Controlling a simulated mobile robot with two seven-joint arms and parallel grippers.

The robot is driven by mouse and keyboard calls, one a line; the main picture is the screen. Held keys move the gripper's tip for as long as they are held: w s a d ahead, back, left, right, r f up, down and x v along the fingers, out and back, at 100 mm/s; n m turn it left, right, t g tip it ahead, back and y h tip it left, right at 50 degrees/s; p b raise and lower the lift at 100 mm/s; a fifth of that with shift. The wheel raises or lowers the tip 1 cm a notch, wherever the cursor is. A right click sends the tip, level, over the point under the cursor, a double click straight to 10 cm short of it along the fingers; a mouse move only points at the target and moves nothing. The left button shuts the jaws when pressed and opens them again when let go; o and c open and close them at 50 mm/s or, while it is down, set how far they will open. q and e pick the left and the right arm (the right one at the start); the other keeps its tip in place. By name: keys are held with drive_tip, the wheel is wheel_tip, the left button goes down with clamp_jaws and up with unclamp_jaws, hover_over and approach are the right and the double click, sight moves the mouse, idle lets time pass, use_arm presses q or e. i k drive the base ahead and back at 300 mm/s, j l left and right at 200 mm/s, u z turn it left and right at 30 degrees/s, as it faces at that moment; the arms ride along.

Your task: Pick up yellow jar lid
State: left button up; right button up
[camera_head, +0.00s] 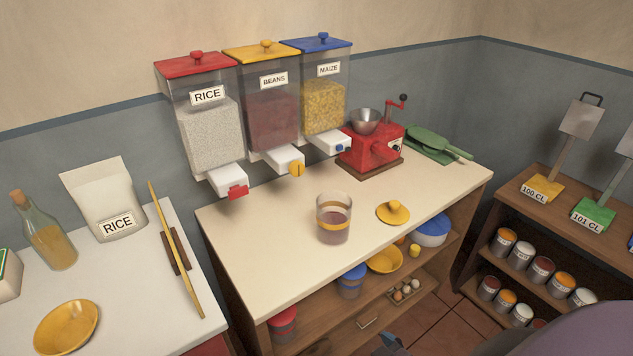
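A yellow jar lid (393,212) with a knob on top lies flat on the pale counter (270,250), right of the middle. To its left stands an open glass jar (333,219) with a yellow band and dark contents in its lower part. The lid and the jar are apart. Neither of my grippers can be made out in the head view. A rounded grey-purple shape at the bottom right and a small dark part at the bottom edge are cut off by the frame; I cannot tell whether they belong to my arms.
Rice, beans and maize dispensers (272,108) hang on the wall behind the counter. A red grinder (371,149) and a green scoop (437,145) are at the back right. Shelves below hold a yellow bowl (384,260) and eggs (404,290). The counter around the lid is clear.

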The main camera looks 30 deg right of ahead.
sight(393, 212)
drive_tip(key=k+j+z, duration=0.1)
drive_tip(key=z, duration=1.05)
drive_tip(key=i+z, duration=0.1)
drive_tip(key=z, duration=0.2)
drive_tip(key=i+l+u, duration=0.15)
drive_tip(key=l, duration=0.2)
drive_tip(key=i+l+u, duration=0.15)
drive_tip(key=l, duration=0.2)
drive_tip(key=i+l+u, duration=0.15)
drive_tip(key=l, duration=0.2)
drive_tip(key=i+l+u, duration=0.15)
drive_tip(key=l, duration=0.25)
drive_tip(key=i+l+u, duration=0.15)
drive_tip(key=l, duration=0.25)
